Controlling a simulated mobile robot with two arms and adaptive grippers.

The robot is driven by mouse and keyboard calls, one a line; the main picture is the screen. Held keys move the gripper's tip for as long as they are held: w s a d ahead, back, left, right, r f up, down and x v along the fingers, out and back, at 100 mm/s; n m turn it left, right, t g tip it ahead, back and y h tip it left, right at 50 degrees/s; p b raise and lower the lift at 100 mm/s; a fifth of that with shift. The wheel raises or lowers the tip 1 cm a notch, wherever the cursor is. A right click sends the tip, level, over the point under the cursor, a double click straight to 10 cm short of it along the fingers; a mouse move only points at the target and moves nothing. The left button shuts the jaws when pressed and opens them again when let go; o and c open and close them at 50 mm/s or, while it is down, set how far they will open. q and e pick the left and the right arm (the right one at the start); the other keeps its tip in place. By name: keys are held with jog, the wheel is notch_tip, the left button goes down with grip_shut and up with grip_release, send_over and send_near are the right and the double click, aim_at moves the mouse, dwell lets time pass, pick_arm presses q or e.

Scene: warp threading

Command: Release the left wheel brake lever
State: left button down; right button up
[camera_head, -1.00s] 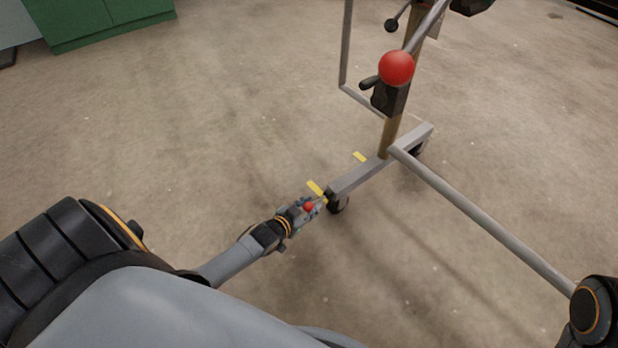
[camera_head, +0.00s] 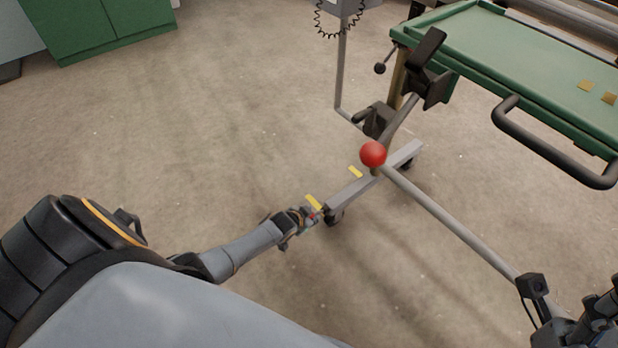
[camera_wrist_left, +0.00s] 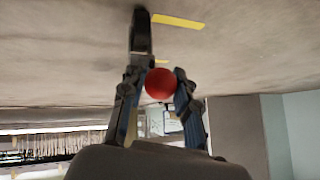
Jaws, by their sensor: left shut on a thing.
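My left gripper (camera_head: 311,218) is low by the floor, at the near end of the stand's grey foot bar (camera_head: 352,192), beside the dark caster wheel (camera_head: 335,216). In the left wrist view, a red ball knob (camera_wrist_left: 159,83) sits between its two fingers, and the gripper is shut on it. The lever's arm is mostly hidden by the gripper. A dark upright part (camera_wrist_left: 140,32) shows beyond the knob; I cannot tell if it is the wheel. My right gripper (camera_head: 570,312) is partly in view at the lower right; its jaws are unclear.
A larger red ball (camera_head: 373,153) tops another lever on the stand. A green tray (camera_head: 480,50) with a black handle (camera_head: 555,150) is at upper right. A grey bar (camera_head: 450,225) runs toward lower right. Yellow floor marks (camera_head: 313,202) lie beside the foot. Floor at left is clear.

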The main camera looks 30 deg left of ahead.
pick_arm(q)
jog(key=shift+w+d+r, duration=0.15)
jog(key=shift+w+r, duration=0.5)
jog(key=shift+r, duration=0.05)
jog(key=shift+w+r, duration=0.1)
jog(key=shift+w, duration=0.05)
jog(key=c, duration=1)
grip_release()
jog(key=shift+s, duration=0.25)
jog(key=shift+s, duration=0.1)
jog(key=shift+s+r, duration=0.15)
jog(key=shift+s, duration=0.3)
jog(key=v, duration=1)
jog(key=shift+s+r, duration=0.2)
jog(key=shift+r, duration=0.15)
jog(key=shift+s, duration=0.1)
